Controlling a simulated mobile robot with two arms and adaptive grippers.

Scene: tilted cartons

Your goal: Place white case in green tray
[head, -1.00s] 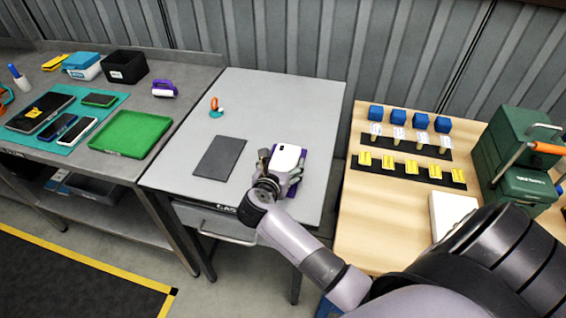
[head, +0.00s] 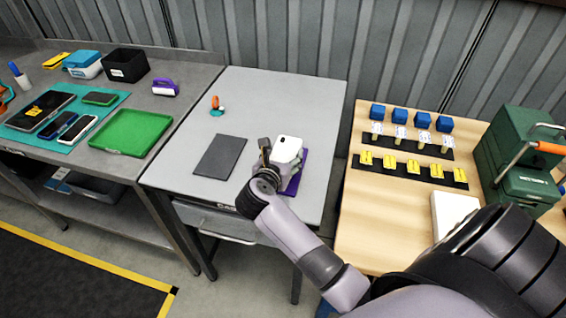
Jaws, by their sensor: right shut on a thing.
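The white case (head: 288,148) is a small white slab with a dark camera spot, above a purple mat (head: 295,178) on the middle table. My right gripper (head: 272,158) is shut on the white case at its left side. The case looks tilted and slightly above the mat, though the exact height is hard to tell. The green tray (head: 131,132) lies on the left grey bench and looks empty. My left gripper is not in view.
A dark grey pad (head: 219,157) lies left of the gripper on the middle table (head: 255,100). An orange and teal item (head: 216,106) lies behind. Left of the tray, a teal mat (head: 66,122) holds several devices. A wooden table (head: 385,215) with parts stands right.

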